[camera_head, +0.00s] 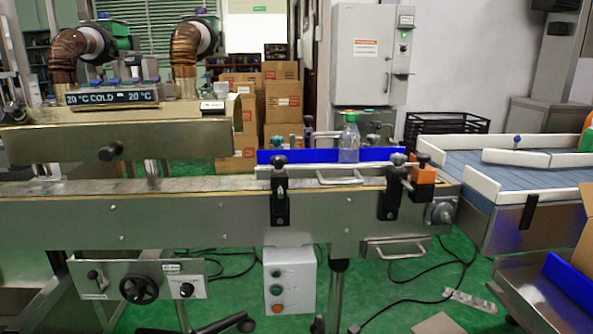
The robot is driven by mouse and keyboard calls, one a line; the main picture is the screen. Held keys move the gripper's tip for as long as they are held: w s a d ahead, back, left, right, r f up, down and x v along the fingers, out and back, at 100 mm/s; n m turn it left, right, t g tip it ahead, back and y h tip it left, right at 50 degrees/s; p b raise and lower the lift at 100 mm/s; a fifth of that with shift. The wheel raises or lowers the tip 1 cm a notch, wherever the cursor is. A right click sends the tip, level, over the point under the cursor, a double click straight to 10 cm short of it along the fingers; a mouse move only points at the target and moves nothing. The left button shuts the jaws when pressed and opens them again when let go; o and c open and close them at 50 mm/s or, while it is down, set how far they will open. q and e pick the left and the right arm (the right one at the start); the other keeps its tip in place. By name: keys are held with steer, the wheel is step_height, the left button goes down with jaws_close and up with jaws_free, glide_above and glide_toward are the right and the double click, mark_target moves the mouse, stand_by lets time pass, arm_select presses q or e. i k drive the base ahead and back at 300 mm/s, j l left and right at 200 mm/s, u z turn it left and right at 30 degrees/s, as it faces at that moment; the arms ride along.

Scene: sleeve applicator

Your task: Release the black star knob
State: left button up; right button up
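Several black knobs show, and I cannot tell for sure which is the star knob. A large lobed black handwheel (138,289) is on the panel under the conveyor at the left, with a smaller black knob (187,290) beside it. A round black knob (110,153) sits on the heating hood's front. Neither of my grippers is in view.
The steel conveyor (190,220) spans the left and middle. A clear bottle with a green cap (349,143) stands by the blue guide strip (275,156). A control box (289,280) hangs below. A blue-belted table (520,180) is at right; cables lie on the green floor.

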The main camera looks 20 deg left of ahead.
mark_target(279, 161)
steer(key=i+j+z, duration=0.1)
steer(key=j+z, duration=0.9)
